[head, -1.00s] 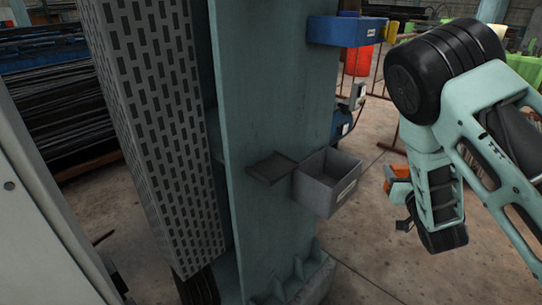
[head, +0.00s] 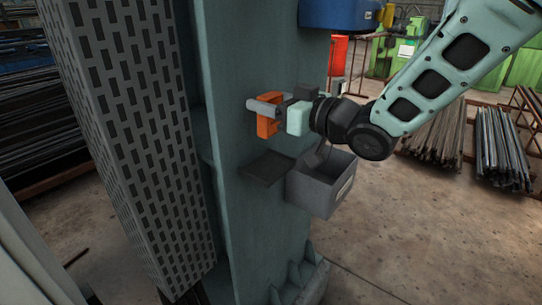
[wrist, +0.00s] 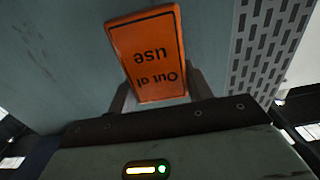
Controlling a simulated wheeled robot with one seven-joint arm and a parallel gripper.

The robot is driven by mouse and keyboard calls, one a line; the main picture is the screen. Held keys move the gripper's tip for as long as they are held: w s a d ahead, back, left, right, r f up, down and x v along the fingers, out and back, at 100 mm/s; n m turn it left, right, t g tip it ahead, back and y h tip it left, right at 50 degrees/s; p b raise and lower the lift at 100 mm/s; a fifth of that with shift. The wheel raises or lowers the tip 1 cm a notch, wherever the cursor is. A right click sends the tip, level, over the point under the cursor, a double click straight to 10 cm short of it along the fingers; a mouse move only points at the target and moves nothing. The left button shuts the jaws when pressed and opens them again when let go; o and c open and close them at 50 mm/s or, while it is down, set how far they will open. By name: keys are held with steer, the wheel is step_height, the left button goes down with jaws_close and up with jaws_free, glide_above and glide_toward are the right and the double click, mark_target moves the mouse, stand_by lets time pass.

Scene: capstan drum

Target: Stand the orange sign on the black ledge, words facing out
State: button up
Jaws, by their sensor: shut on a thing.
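The orange sign (head: 267,126) is held in my gripper (head: 272,108), a little above the black ledge (head: 266,168) on the green column. The sign and ledge are apart. In the wrist view, the sign (wrist: 146,48) sits between the two fingers of my gripper (wrist: 160,88). Its face with the words "Out of use" is turned toward the wrist camera, and the words read upside down there. The ledge is not visible in the wrist view. The head view does not show the words.
A grey open bin (head: 318,192) is fixed just right of the ledge, under my wrist. A blue bin (head: 340,14) hangs higher on the column (head: 232,100). A slotted grey panel (head: 130,130) stands to the left. The ledge top looks empty.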

step_height(320, 180, down, 8)
steer(key=shift+f+p, duration=0.1)
steer(key=shift+p, duration=0.45)
steer(key=shift+f, duration=0.15)
steer(key=o, duration=1)
